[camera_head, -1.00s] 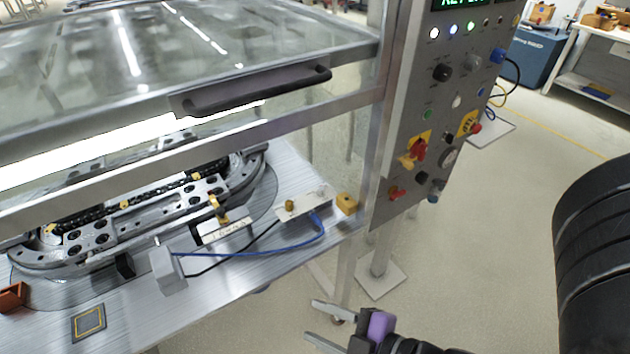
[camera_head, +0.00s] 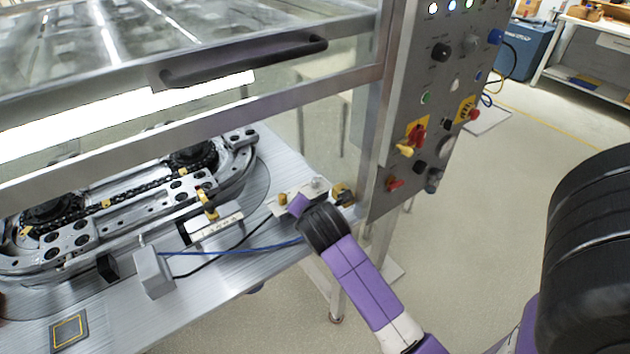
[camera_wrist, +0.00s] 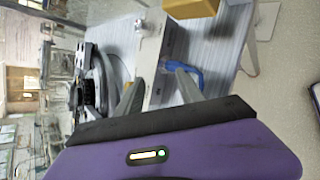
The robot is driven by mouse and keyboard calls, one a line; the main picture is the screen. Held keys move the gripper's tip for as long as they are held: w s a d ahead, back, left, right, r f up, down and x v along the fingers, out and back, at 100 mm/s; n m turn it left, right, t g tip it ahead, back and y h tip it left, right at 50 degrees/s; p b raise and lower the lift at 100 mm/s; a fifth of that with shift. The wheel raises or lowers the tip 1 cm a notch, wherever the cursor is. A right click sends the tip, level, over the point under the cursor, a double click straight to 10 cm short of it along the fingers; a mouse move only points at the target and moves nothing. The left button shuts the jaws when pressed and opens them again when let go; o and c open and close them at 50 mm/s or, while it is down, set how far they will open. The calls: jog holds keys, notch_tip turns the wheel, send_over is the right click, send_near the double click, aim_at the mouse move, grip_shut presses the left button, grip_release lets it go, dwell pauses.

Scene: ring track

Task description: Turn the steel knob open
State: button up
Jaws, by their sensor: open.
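The steel knob (camera_head: 319,183) is a small silvery knob on a pale metal block (camera_head: 290,208) at the right end of the bench, near the frame post. A brass knob (camera_head: 283,199) sits on the same block, to the left. My gripper (camera_head: 303,205) is over the front of this block and hides part of it. In the wrist view my gripper (camera_wrist: 160,77) has its two fingers apart with nothing held between them. The steel knob (camera_wrist: 140,25) lies beyond the fingertips there, clear of them. Which way it is turned is too small to tell.
A yellow block (camera_head: 342,192) stands right of the metal block. A blue hose (camera_head: 235,252) runs left along the bench. The raised glass guard with its black handle (camera_head: 245,60) and the control panel (camera_head: 425,110) stand close by. The ring track (camera_head: 120,205) lies left.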

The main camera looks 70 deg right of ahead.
aim_at(316, 179)
jog(key=w+d+r+n+g+y+b, duration=0.25)
jog(key=d+r+n+g+y, duration=0.2)
jog(key=d+r, duration=0.35)
jog(key=shift+n+h, duration=0.35)
jog(key=shift+n, duration=0.1)
jog(key=shift+s+d+b+x, duration=0.15)
jog(key=shift+b+x, duration=0.15)
jog(key=shift+x, duration=0.95)
jog(key=shift+s+b+x, duration=0.2)
jog(key=shift+b+x, duration=0.1)
jog(key=shift+x, duration=0.95)
jog(key=shift+s+d+b+x, duration=0.15)
jog(key=shift+b+x, duration=0.15)
jog(key=shift+x, duration=0.95)
jog(key=shift+r, duration=0.1)
jog(key=shift+c, duration=0.4)
grip_shut()
